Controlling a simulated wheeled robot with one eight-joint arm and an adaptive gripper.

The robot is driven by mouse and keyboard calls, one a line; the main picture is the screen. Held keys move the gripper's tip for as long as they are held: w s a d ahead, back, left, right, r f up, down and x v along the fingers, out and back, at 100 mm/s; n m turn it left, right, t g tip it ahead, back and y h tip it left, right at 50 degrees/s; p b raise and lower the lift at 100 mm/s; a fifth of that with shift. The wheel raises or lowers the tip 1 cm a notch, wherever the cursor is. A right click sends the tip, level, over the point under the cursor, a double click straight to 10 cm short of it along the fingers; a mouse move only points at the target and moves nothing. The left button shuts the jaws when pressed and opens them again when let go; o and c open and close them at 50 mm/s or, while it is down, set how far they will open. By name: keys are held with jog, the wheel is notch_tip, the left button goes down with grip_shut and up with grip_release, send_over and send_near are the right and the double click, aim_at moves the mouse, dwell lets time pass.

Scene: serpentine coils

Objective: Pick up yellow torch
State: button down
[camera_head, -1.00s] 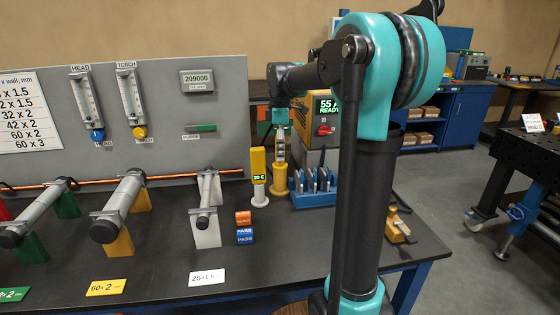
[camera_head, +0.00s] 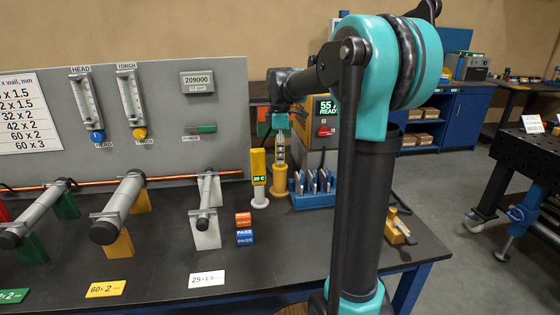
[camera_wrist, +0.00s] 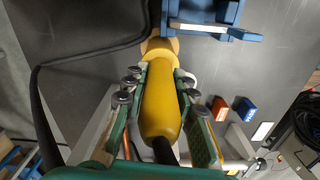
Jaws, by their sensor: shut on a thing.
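The yellow torch (camera_wrist: 162,105) is in the middle of the wrist view, lengthwise between the two green fingers of my gripper (camera_wrist: 160,84). In the head view my gripper (camera_head: 280,150) points down over the yellow holder (camera_head: 280,180) on the bench. The torch is small there and partly hidden by the fingers.
A blue rack (camera_head: 312,197) of tools stands close to the right of the holder. A yellow gauge (camera_head: 258,166) stands close to its left. Orange and blue blocks (camera_head: 244,229) lie in front. A dark cable (camera_wrist: 95,55) runs at left in the wrist view.

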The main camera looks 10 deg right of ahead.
jog(key=shift+r, duration=0.1)
notch_tip(320, 180, up, 20)
dwell(0.6)
jog(key=shift+s, duration=0.1)
dwell(0.5)
